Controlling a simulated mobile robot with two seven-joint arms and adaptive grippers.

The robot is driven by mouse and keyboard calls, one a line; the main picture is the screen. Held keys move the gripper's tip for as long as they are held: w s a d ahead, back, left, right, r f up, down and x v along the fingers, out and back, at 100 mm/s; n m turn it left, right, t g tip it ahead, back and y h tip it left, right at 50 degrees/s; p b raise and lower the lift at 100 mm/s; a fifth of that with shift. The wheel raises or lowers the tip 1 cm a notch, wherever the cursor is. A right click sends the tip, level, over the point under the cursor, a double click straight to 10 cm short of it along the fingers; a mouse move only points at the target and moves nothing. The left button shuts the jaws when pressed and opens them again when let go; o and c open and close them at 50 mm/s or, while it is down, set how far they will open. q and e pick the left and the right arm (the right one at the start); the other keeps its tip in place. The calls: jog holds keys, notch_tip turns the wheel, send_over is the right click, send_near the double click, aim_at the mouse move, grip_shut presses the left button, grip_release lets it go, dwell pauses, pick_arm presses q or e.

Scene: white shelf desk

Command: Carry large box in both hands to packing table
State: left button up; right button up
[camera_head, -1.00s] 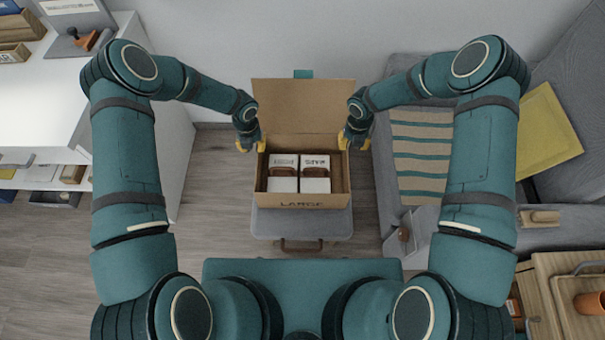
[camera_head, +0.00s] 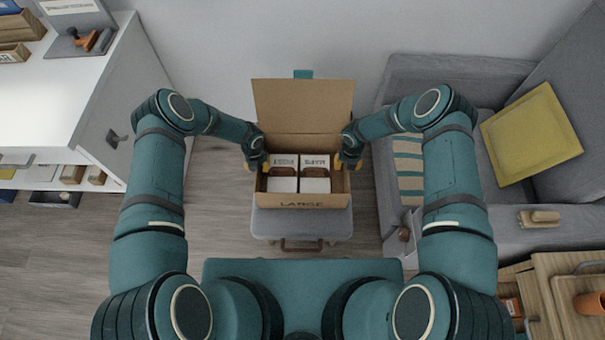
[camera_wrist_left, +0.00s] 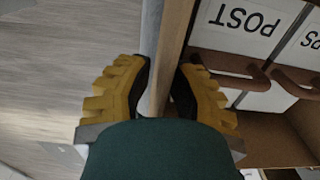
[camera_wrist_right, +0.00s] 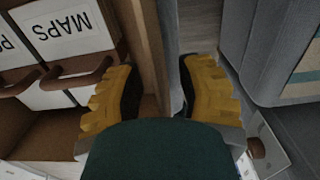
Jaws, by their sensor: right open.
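The large cardboard box (camera_head: 256,200) stands with its lid raised at the back and "LARGE" on its front. Inside are white cartons with brown handles, one marked POST (camera_wrist_left: 245,20) and one marked MAPS (camera_wrist_right: 62,30). My left gripper (camera_head: 256,163) is at the box's left wall; its fingers (camera_wrist_left: 160,90) lie on either side of the wall edge, close to it. Whether they press on it is unclear. My right gripper (camera_head: 346,163) is at the right wall, open; its fingers (camera_wrist_right: 160,90) straddle that wall with a gap on the outer side.
The box rests on a small grey stool (camera_head: 338,228). A white shelf desk (camera_head: 130,90) stands at left. A grey sofa (camera_head: 420,75) with a yellow cushion (camera_head: 530,135) is close at right. A wooden table (camera_head: 550,285) is at lower right. Bare floor (camera_head: 215,200) lies left of the stool.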

pick_arm(q)
jog(key=shift+f, duration=0.2)
pick_arm(e)
jog(key=shift+f, duration=0.25)
pick_arm(q)
jog(key=shift+c, duration=0.3)
pick_arm(e)
jog(key=shift+c, duration=0.3)
pick_arm(q)
grip_shut()
pick_arm(e)
grip_shut()
